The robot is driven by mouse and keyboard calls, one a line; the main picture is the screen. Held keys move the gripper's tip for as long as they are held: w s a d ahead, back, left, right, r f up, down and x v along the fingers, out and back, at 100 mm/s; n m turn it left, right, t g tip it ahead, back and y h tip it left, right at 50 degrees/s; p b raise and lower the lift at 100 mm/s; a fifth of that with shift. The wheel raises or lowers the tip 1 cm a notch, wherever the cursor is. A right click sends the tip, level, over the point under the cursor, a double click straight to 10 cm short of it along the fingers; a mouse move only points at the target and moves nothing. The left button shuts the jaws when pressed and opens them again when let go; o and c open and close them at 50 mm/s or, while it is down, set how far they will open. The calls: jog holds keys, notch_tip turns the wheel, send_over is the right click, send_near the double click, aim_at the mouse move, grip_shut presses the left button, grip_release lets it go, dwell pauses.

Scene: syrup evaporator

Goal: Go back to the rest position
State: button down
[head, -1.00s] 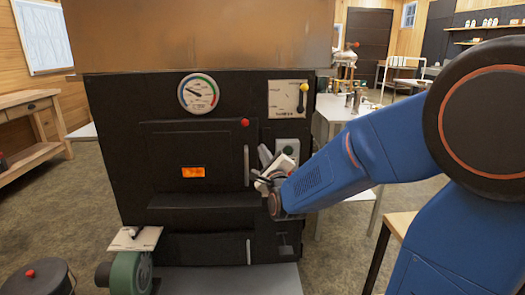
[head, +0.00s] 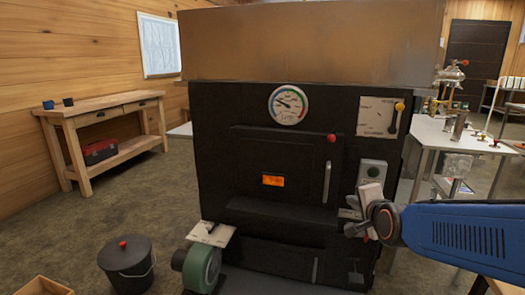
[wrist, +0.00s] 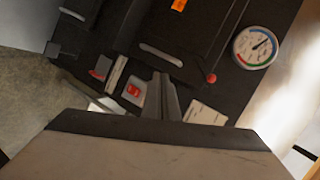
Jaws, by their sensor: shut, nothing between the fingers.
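My blue forearm comes in from the right edge of the head view. From these views I cannot tell whether the fingers touch the front.
A round gauge (head: 289,104), a dial plate with a yellow-knobbed lever (head: 399,107) and a door handle (head: 327,182) are on the front. A green blower (head: 201,268) and a lidded black bucket (head: 127,266) stand low left. A wooden bench (head: 103,110) is farther left, with open floor between.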

jog(key=s+f+n+g, duration=0.2)
jog(key=s+n, duration=0.3)
jog(key=s, duration=0.4)
jog(key=s+d+f+n+g, duration=0.1)
jog(key=s+f+n+g, duration=0.2)
jog(key=s, duration=0.6)
jog(key=s+d+f+n+g, duration=0.1)
jog(key=s+f+n+g, duration=0.1)
jog(key=s+n, duration=0.5)
jog(key=s+g, duration=0.1)
jog(key=s, duration=0.2)
jog(key=shift+f+g, duration=0.15)
jog(key=shift+g, duration=0.25)
jog(key=c, duration=2.4)
grip_release()
jog(key=shift+c, duration=0.2)
